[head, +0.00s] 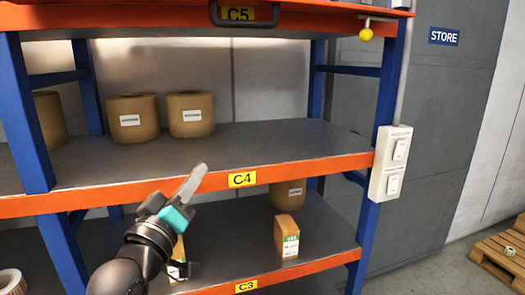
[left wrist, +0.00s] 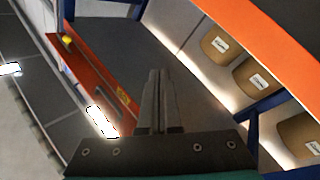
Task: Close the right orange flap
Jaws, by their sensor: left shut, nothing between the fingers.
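I see no part that is clearly a separate right orange flap. An orange edge (head: 320,7) with a black handle (head: 245,14) and a C5 label runs along the top of the head view, cut off by the frame. My left gripper (head: 192,183) is shut and empty, apart from that edge and in front of the orange C4 shelf beam (head: 300,173). In the left wrist view its shut fingers (left wrist: 155,78) point into the shelf space, between an orange beam (left wrist: 95,75) on the left and an orange panel (left wrist: 265,40) at upper right. My right gripper is not in view.
Brown rolls (head: 191,114) stand on the C4 shelf, with free room to their right. A small orange box (head: 286,236) stands on the C3 shelf. Blue posts (head: 383,110), a white switch box (head: 391,163) and a hanging yellow ball (head: 366,34) are at the right.

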